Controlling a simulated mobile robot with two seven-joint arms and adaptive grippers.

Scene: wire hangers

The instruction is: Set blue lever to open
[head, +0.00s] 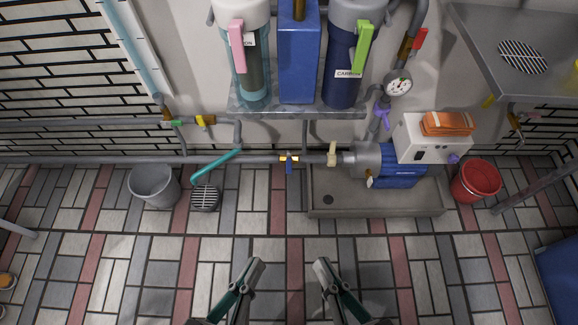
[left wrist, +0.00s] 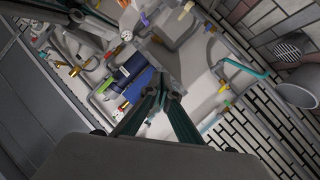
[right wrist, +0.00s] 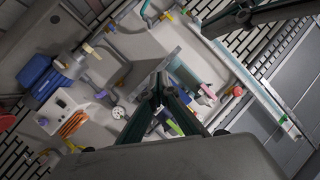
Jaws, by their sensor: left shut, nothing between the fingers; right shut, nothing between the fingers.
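The blue lever (head: 289,168) sits on a small brass valve (head: 289,158) on the lower horizontal pipe. The lever points down, across the pipe. My right gripper (head: 321,263) is in front of and right of the lever, also apart. Both are shut and empty; their closed fingertips show in the left wrist view (left wrist: 163,82) and the right wrist view (right wrist: 160,80).
A teal handle (head: 215,165) and a grey bucket (head: 154,187) are left of the valve. A cream lever (head: 332,153), a blue pump (head: 400,170) in a shallow basin (head: 375,212) and a red bucket (head: 475,181) are right. Filter housings (head: 341,55) hang above. The tiled floor in front is clear.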

